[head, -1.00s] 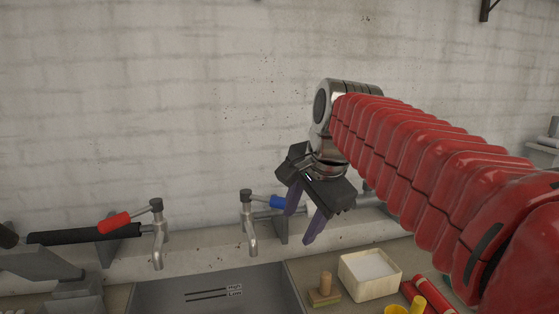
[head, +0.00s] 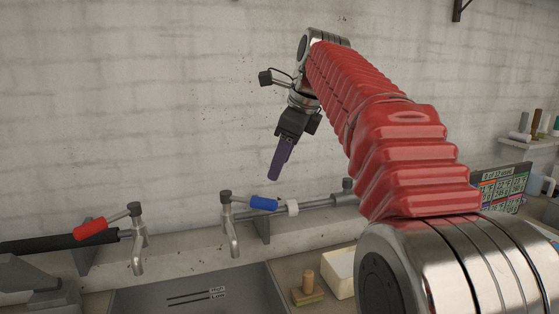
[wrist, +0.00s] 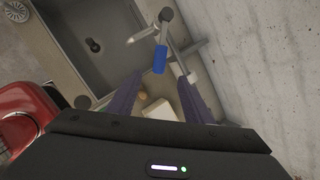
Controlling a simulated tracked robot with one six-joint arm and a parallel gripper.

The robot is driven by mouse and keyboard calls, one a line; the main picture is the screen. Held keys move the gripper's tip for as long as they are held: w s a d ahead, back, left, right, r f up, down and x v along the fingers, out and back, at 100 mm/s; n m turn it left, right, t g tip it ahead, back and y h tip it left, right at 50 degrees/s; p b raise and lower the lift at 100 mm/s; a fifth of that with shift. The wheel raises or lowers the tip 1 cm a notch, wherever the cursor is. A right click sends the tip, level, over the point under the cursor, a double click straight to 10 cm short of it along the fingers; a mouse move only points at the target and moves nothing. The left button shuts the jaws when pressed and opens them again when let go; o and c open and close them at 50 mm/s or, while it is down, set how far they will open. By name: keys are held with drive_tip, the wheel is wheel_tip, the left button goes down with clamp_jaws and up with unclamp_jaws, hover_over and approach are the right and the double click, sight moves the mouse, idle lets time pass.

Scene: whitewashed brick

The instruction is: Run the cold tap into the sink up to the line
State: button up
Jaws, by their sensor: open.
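The cold tap (head: 231,220) has a blue lever handle (head: 264,203) pointing right, and its spout hangs over the sink (head: 150,298). The sink's back wall carries two dark marks (head: 190,299), with labels that look like High and Low. In the wrist view the blue handle (wrist: 160,59) lies just beyond the fingertips, and the grey sink (wrist: 90,45) looks empty, with a dark drain. My gripper (head: 273,178) is above the blue handle in the head view, pointing down. In the wrist view its purple fingers (wrist: 160,82) are apart with nothing between them.
A red-handled tap (head: 137,240) stands to the left. A wooden-handled brush (head: 308,287) and a pale box (head: 341,272) sit on the counter right of the sink. A horizontal pipe (head: 325,202) runs along the wall ledge behind the cold tap.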

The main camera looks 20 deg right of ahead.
sight(265, 200)
drive_tip(key=x, duration=1.3)
drive_tip(key=shift+w+f, duration=0.15)
drive_tip(key=shift+f, duration=0.25)
drive_tip(key=shift+c, duration=0.4)
